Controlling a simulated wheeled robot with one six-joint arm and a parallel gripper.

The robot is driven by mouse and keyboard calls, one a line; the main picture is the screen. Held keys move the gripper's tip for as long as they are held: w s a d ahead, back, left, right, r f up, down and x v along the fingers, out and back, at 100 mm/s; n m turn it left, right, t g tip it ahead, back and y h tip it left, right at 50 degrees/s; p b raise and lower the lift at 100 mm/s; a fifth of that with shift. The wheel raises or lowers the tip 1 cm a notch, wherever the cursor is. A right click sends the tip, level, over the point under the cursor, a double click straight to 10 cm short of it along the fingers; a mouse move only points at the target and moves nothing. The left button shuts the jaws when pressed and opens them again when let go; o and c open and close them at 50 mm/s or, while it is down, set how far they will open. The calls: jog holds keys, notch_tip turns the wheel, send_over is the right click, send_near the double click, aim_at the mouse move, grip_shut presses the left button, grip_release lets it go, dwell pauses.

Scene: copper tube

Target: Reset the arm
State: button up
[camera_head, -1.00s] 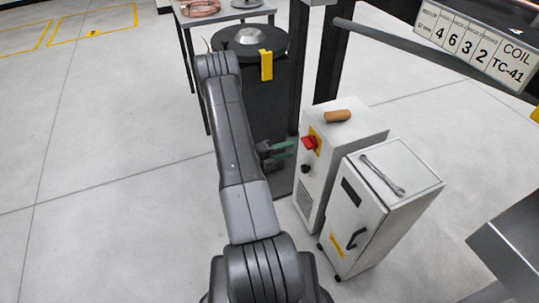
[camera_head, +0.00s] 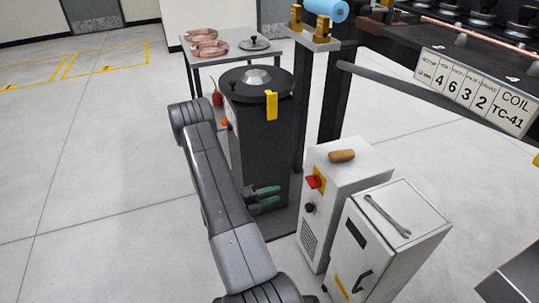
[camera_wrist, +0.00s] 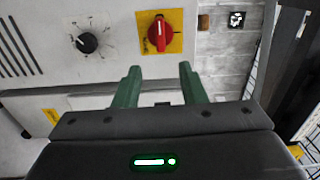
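My gripper (camera_head: 264,198) shows at the lower middle of the head view, in front of the dark cylinder stand and left of the white control box (camera_head: 342,185). In the wrist view its two green fingers (camera_wrist: 160,88) stand apart with nothing between them, so it is open and empty. Beyond the fingers the wrist view shows the control box's face, with a red rotary switch (camera_wrist: 161,33) on a yellow plate and a black knob (camera_wrist: 87,42). My grey arm reaches up from the bottom of the head view and hides part of the stand.
The dark stand (camera_head: 262,140) with a round top and yellow tag is behind my gripper. A white cabinet (camera_head: 385,235) with a wrench (camera_head: 387,215) stands at right. A brown handle (camera_head: 341,156) lies on the control box. A table (camera_head: 225,55) holds copper coils (camera_head: 207,45). The left floor is clear.

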aim_at(309, 184)
jog(key=shift+d, duration=0.1)
jog(key=x, duration=1.3)
jog(key=shift+d+b, duration=0.3)
jog(key=shift+b, duration=0.1)
jog(key=shift+w, duration=0.1)
jog(key=v, duration=1.4)
jog(key=x, duration=1.4)
jog(key=m+b, duration=0.5)
jog(key=m, duration=0.3)
jog(key=shift+m, duration=0.4)
jog(key=shift+r, duration=0.1)
